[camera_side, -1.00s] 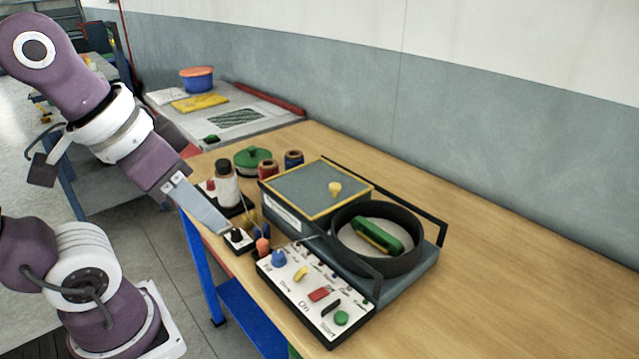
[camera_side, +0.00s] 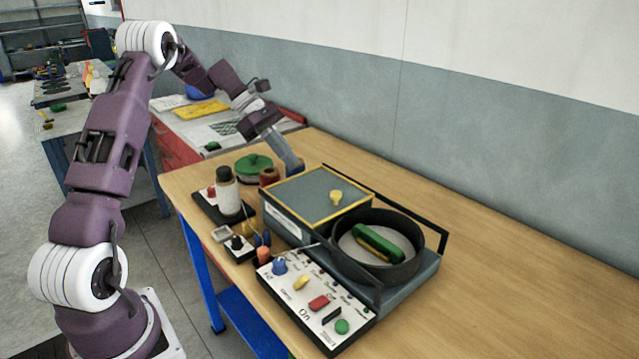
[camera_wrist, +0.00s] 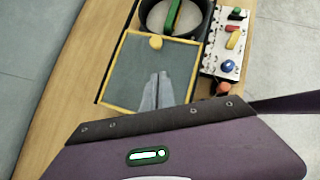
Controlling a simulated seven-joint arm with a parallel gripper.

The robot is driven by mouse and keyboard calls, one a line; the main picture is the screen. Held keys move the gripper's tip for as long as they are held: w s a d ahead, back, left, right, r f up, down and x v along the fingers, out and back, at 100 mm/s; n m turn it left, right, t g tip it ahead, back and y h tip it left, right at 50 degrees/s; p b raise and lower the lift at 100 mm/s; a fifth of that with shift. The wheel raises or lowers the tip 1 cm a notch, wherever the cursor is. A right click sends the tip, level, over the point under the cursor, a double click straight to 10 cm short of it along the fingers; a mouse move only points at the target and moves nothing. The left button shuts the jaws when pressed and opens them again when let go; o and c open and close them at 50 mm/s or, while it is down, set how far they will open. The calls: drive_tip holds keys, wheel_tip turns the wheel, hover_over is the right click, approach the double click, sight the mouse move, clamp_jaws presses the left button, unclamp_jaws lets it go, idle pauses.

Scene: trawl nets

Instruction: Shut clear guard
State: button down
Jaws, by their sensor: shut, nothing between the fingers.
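A flat yellow-edged panel (camera_side: 300,193), which looks like the clear guard, lies over a dark box. Its yellow knob (camera_side: 336,197) is on the side towards the round black pan (camera_side: 413,232). The pan is uncovered and holds a green piece (camera_side: 375,243). My gripper (camera_side: 297,171) is shut and empty at the panel's far left edge. In the wrist view the shut fingertips (camera_wrist: 159,76) appear over the panel (camera_wrist: 130,75), on the side opposite the knob (camera_wrist: 156,42). The side view does not show whether they touch it.
A control panel (camera_side: 318,300) with coloured knobs is at the front. A black rail (camera_side: 445,238) runs behind the pan. A white bottle (camera_side: 227,191), a green lid (camera_side: 254,164) and spools stand left of the box. The table's right part is clear.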

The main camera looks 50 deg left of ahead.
approach(320, 200)
drive_tip(key=x, duration=0.3)
drive_tip(key=shift+w+d+r, duration=0.1)
drive_tip(key=shift+d+r, duration=0.05)
drive_tip(key=shift+w+d+f, duration=0.15)
drive_tip(key=shift+w+d, duration=0.15)
drive_tip(key=shift+d, duration=0.3)
drive_tip(key=shift+w+d+f, duration=0.15)
drive_tip(key=shift+w+d, duration=0.2)
drive_tip(key=shift+d, duration=0.3)
drive_tip(key=shift+w+d+f, duration=0.1)
drive_tip(key=shift+w+d, duration=0.2)
drive_tip(key=shift+d, duration=0.3)
drive_tip(key=shift+d, duration=0.1)
drive_tip(key=d, duration=2)
drive_tip(key=shift+d, duration=0.35)
drive_tip(key=shift+s+d, duration=0.1)
